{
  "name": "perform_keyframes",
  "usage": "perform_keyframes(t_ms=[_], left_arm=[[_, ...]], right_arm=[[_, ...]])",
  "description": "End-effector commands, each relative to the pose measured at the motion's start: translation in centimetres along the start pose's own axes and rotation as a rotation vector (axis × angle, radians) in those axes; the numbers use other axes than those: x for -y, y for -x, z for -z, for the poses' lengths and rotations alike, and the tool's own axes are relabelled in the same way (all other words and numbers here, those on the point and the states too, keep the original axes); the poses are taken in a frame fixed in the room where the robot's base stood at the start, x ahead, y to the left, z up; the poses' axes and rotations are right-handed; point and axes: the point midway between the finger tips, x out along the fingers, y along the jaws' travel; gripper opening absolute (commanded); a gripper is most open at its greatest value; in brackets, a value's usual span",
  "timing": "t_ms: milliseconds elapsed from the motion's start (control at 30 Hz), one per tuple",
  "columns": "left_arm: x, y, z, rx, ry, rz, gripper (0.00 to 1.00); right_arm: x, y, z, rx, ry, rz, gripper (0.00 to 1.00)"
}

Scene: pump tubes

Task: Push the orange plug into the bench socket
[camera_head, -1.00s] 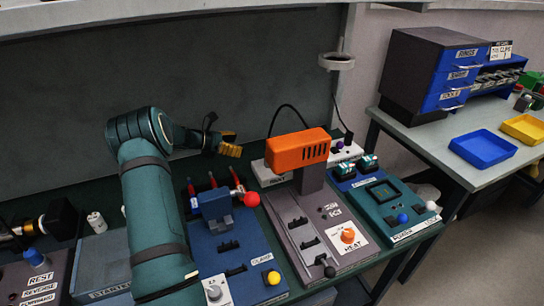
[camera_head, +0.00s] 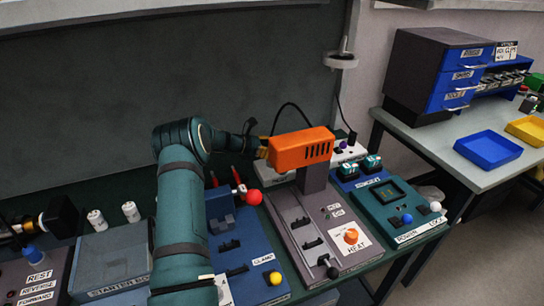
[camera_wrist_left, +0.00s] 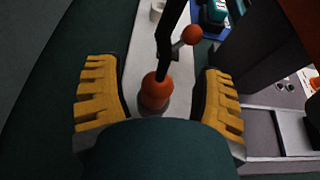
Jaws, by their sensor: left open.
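The orange plug (camera_wrist_left: 154,92) stands on the pale bench strip (camera_wrist_left: 132,60) in the left wrist view, with a black cable rising from its top. How deep it sits in a socket cannot be seen. My left gripper (camera_wrist_left: 160,97) is open, its yellow fingers on either side of the plug with gaps between. In the head view, my left gripper (camera_head: 263,152) is mostly hidden behind the orange heater head. The plug is hidden there too; a black cable (camera_head: 284,105) arcs up behind the heater. My right gripper is not in view.
The orange heater head (camera_head: 301,149) stands close right of my gripper. A red knob (camera_head: 254,197) rises from the blue clamp unit (camera_head: 245,245). A dark back panel (camera_head: 180,70) stands behind.

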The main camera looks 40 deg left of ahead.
Motion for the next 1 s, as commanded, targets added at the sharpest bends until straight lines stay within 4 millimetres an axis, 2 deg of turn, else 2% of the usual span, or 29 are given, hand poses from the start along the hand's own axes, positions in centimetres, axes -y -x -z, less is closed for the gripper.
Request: perform_keyframes(t_ms=[267, 400, 467, 867, 1000], left_arm=[[-0.1, -0.5, 0.0, 0.0, 0.0, -0.002, 0.69], [-0.1, -0.5, 0.0, 0.0, 0.0, -0.001, 0.2], [-0.1, -0.5, 0.0, 0.0, 0.0, -0.001, 0.0], [0.0, -0.5, 0.0, 0.0, 0.0, -0.001, 0.0], [-0.1, -0.1, -1.0, 0.001, -0.002, -0.002, 0.0]], right_arm=[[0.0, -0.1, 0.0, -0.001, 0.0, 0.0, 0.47], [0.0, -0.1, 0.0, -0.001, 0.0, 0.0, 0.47], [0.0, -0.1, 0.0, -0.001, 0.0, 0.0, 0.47], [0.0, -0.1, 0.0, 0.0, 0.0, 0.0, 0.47], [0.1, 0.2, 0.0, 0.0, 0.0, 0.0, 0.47]])
